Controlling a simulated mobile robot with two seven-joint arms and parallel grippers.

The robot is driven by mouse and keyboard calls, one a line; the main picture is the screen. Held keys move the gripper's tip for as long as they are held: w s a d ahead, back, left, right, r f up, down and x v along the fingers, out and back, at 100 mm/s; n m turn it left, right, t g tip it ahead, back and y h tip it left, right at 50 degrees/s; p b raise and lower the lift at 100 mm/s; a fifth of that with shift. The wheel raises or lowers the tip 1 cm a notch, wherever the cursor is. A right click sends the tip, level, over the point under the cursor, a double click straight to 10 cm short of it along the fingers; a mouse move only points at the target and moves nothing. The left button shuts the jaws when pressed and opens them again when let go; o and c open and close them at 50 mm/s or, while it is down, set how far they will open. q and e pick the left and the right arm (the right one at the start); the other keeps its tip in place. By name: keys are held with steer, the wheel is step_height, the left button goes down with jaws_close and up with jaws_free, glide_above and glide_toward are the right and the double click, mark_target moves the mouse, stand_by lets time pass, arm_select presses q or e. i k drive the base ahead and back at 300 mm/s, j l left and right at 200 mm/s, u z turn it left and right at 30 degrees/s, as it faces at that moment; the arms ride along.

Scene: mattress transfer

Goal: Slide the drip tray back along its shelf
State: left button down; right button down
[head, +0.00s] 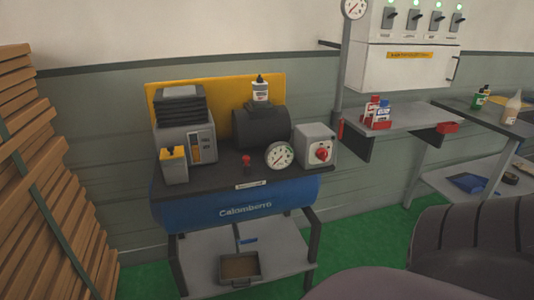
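The drip tray (240,281) is a small dark open box with a brownish inside. It sits on the grey lower shelf (198,264) under the blue compressor unit, close to the shelf's front edge. Bare shelf shows to its left and right. A thin dark upright piece and a small blue item (248,240) show on the shelf behind the tray. Neither of my grippers shows in the head view.
The blue tank (240,205) and the dark legs (314,245) frame the shelf. Stacked wooden planks (40,180) stand at the left. Dark rounded padded shapes (475,240) fill the bottom right. Green floor (360,245) shows between.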

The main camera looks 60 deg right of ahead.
mark_target(241, 268)
steer(key=z, duration=1.4)
steer(key=i+l+z, duration=0.15)
steer(key=i, duration=0.55)
steer(key=i+l+z, duration=0.15)
steer(key=i, duration=0.55)
